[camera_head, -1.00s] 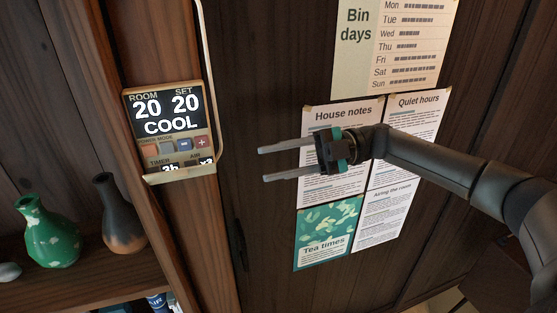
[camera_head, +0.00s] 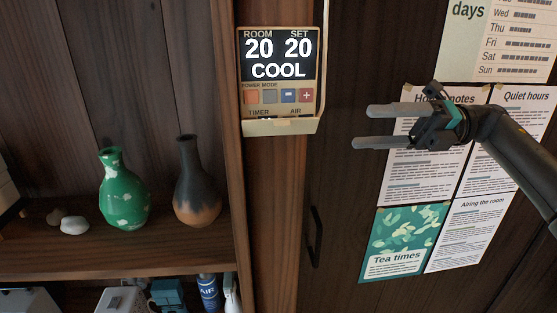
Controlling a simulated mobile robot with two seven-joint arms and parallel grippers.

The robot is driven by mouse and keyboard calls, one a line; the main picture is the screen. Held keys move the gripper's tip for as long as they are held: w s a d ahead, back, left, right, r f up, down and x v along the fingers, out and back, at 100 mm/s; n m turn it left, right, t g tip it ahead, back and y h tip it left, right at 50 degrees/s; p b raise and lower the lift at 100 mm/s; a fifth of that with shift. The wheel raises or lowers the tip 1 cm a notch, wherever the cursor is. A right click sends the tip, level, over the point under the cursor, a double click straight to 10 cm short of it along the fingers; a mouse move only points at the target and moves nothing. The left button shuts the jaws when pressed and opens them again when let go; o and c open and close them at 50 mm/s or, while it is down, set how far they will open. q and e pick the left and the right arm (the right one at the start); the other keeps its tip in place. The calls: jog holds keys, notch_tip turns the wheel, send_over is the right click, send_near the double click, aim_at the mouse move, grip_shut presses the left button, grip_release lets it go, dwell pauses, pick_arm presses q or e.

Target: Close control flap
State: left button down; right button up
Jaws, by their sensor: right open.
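The wall control panel (camera_head: 280,70) is upright on a wooden post, its display reading ROOM 20, SET 20, COOL. Below a row of small buttons, its pale control flap (camera_head: 281,127) hangs open at the bottom edge and juts out. The flap hides the area under the TIMER and AIR labels. My right gripper (camera_head: 362,127) is to the right of the panel, at about flap height in the picture. Its two fingers are apart, empty and pointing left, with a gap between them and the flap. My left gripper is not in view.
A shelf (camera_head: 120,258) at left holds a green vase (camera_head: 123,190), a dark vase (camera_head: 197,185) and pale stones. Papers, including House notes (camera_head: 425,165) and Tea times (camera_head: 405,240), hang behind my right arm. A dark handle (camera_head: 315,236) is below the gripper.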

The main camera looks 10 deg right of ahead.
aim_at(281, 132)
jog(key=shift+n, duration=0.3)
jog(key=a+p, duration=0.1)
jog(key=a, duration=1.3)
jog(key=shift+a+r, duration=0.1)
jog(key=shift+a, duration=0.45)
grip_shut()
